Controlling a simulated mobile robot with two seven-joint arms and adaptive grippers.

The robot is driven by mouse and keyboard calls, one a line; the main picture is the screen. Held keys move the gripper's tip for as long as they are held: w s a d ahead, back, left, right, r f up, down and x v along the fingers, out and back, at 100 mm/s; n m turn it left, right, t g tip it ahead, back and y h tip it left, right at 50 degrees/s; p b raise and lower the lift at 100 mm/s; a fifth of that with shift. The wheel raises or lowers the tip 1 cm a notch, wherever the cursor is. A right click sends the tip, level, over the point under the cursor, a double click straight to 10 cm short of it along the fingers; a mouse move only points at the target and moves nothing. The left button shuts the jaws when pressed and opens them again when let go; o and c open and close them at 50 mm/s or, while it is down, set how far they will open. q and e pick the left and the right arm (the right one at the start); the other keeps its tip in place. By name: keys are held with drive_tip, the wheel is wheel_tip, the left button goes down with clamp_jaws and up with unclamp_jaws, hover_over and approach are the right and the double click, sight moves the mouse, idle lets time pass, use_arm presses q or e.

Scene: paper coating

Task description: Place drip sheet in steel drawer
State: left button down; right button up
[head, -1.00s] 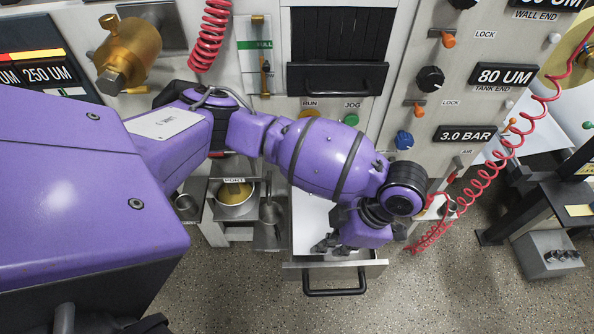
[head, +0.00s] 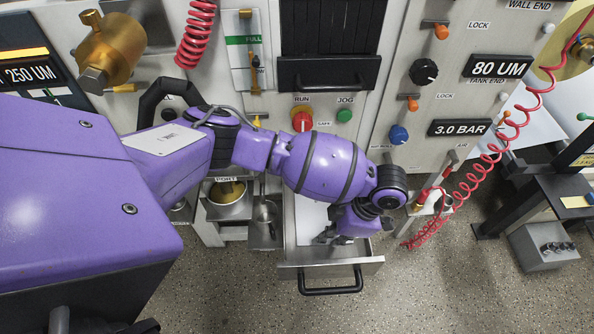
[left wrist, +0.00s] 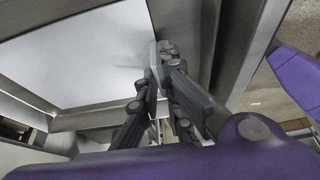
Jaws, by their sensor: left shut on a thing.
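The steel drawer (head: 318,268) is pulled open below the control panel, its black handle at the front. A white drip sheet (head: 308,212) shows inside the drawer, partly hidden by my left arm. In the left wrist view the sheet (left wrist: 85,58) lies flat-looking within the drawer walls. My left gripper (head: 332,236) is inside the drawer's outline near its front. In the left wrist view its fingers (left wrist: 165,75) are closed together at the sheet's edge, close to the drawer wall (left wrist: 185,40). The pinched part is hidden between the fingers. My right gripper is not in view.
A pot (head: 228,198) stands on a shelf left of the drawer, with a metal vessel (head: 264,225) beside it. A coiled red hose (head: 480,178) hangs at the right. A dark bench frame (head: 535,200) stands further right. The floor before the drawer is clear.

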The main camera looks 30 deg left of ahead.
use_arm(q)
drive_tip(key=c, duration=1.9)
unclamp_jaws()
drive_tip(key=shift+w, duration=0.1)
drive_tip(key=v, duration=1.2)
drive_tip(key=shift+r, duration=0.15)
